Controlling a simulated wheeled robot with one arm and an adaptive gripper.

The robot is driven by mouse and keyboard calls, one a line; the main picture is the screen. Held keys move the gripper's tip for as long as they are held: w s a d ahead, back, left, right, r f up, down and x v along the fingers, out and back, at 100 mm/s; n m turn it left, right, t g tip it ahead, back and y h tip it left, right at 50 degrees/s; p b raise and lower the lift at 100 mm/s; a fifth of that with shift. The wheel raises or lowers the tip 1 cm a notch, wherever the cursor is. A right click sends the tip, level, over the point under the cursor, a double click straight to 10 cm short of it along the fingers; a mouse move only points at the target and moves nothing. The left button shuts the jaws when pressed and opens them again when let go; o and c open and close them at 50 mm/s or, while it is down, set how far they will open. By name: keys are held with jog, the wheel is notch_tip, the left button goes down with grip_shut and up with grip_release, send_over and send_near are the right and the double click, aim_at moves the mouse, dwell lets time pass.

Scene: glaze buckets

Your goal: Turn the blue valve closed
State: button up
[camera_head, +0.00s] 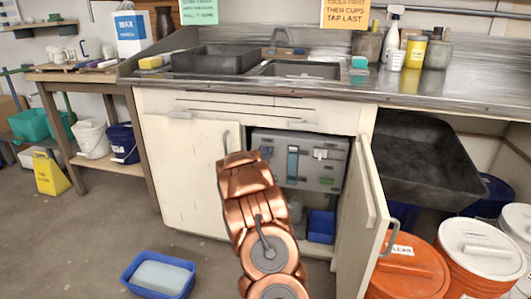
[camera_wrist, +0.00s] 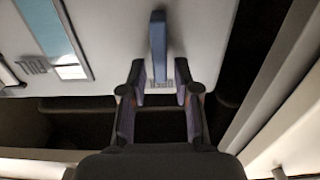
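In the wrist view, the blue valve handle (camera_wrist: 158,48) is a narrow upright bar in front of a pale panel. My gripper (camera_wrist: 159,85) is open, with one fingertip on each side of the bar's lower end and a visible gap on both sides. I cannot tell how deep the bar sits between the fingers. In the head view, my copper arm reaches into the open sink cabinet and hides the fingers. The grey panel box (camera_head: 315,175) with a teal window (camera_head: 293,163) shows behind it, and the handle is mostly hidden there.
The open right cabinet door (camera_head: 358,225) stands close to my arm's right; the left door (camera_head: 190,175) is shut. A blue bin (camera_head: 321,226) sits low in the cabinet. Orange buckets (camera_head: 410,268) crowd the right, and a blue tub (camera_head: 130,270) lies on the floor left.

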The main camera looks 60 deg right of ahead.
grip_shut()
jog(key=shift+r+p, duration=0.15)
jog(key=shift+p, duration=0.35)
jog(key=shift+w+a+r+n+p, duration=0.15)
jog(key=shift+n+p, duration=0.45)
jog(key=shift+p, duration=0.3)
jog(key=n+p, duration=0.2)
jog(key=p, duration=0.1)
jog(key=shift+w+p, duration=0.2)
jog(key=shift+p, duration=0.2)
jog(key=f+n+p, duration=0.1)
jog(key=n+p, duration=0.4)
jog(key=w+f+n+p, duration=0.1)
jog(key=n+p, duration=0.4)
jog(key=f+n+p, duration=0.1)
jog(key=n+p, duration=0.4)
jog(key=p, duration=0.1)
jog(key=shift+w+a, duration=0.3)
jog(key=shift+f, duration=0.1)
